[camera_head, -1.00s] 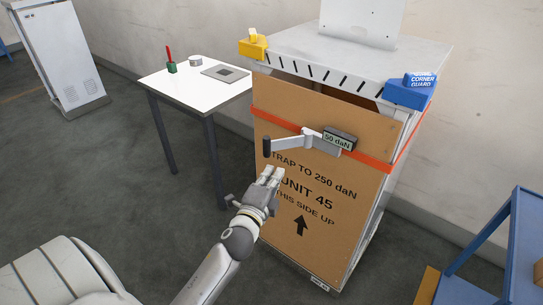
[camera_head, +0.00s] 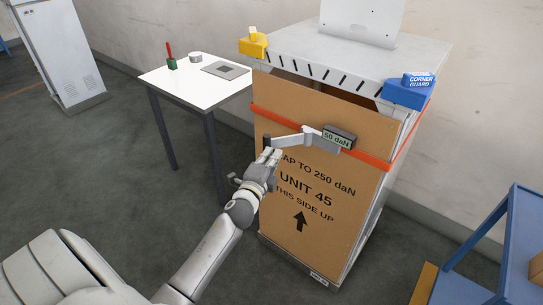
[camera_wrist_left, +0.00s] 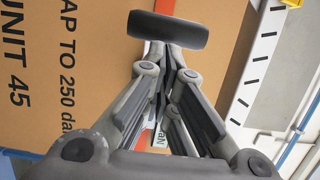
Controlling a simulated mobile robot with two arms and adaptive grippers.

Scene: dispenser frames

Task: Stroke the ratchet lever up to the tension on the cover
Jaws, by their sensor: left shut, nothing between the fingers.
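The ratchet lever (camera_head: 288,141) is a grey bar on the orange strap (camera_head: 375,159), reaching left from the ratchet to a dark handle. The display (camera_head: 338,137) on the ratchet reads 50 daN. The strap runs across the brown cover (camera_head: 345,190), whose print says to strap to 250 daN. My left gripper (camera_head: 268,155) is shut and empty, just below the lever's handle and partly hiding it. In the left wrist view the dark handle (camera_wrist_left: 168,30) lies across, just past the fingertips. I cannot tell whether they touch. My right gripper is out of view.
A yellow corner guard (camera_head: 253,46) and a blue corner guard (camera_head: 408,93) sit on the crate's top edges. A white table (camera_head: 190,83) with small items stands left of the crate. A blue cart (camera_head: 495,245) stands at the right.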

